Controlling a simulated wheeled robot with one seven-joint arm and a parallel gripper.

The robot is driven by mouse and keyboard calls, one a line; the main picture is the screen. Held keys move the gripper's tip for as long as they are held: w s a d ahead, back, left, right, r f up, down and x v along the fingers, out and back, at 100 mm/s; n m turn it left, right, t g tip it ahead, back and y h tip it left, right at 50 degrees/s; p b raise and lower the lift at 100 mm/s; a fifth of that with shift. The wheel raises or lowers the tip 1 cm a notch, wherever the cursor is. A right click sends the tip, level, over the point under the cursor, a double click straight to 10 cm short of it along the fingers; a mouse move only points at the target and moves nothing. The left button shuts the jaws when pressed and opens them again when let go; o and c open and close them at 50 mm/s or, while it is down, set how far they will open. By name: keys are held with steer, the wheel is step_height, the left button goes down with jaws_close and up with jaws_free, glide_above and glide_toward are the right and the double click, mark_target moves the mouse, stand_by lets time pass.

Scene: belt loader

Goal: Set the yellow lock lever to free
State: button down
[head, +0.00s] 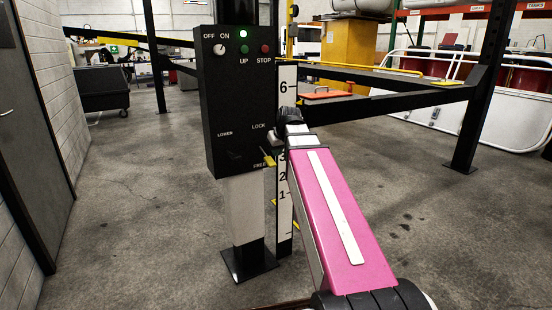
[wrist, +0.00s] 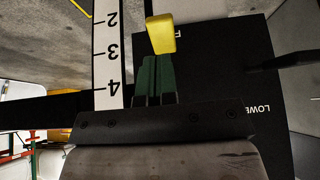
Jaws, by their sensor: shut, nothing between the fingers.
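The yellow lock lever (head: 268,158) is on the lower right of the black control box (head: 232,105). Its yellow end is low, just above and right of the word FREE and well below LOCK. In the wrist view the lever's yellow end (wrist: 161,34) is right beyond my fingertips and hides part of the FREE label. My gripper (wrist: 154,59) has its green fingers together with nothing between them. The fingertips look close to the lever's end; I cannot tell whether they touch. In the head view my arm hides most of the gripper.
A white numbered scale (head: 285,200) stands beside the box and also shows in the wrist view (wrist: 108,50). Black rails (head: 400,100) run right. Floor left of the post is clear.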

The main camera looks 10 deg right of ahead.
steer(key=s+d+r, duration=0.1)
steer(key=s+r, duration=0.4)
steer(key=s, duration=0.1)
steer(key=shift+d+r, duration=0.4)
steer(key=shift+f, duration=0.1)
steer(key=s+a+f+m+g, duration=0.1)
steer(key=s+f+g, duration=0.1)
steer(key=f, duration=1.1)
steer(key=s+a+f+m+g+h, duration=0.1)
steer(key=s+f, duration=0.4)
steer(key=f, duration=0.8)
steer(key=s+f+m+g, duration=0.1)
steer(key=s+f, duration=0.3)
steer(key=f, duration=0.9)
steer(key=shift+a+m+g+h, duration=0.3)
steer(key=shift+a+g+h, duration=0.1)
steer(key=shift+g, duration=0.4)
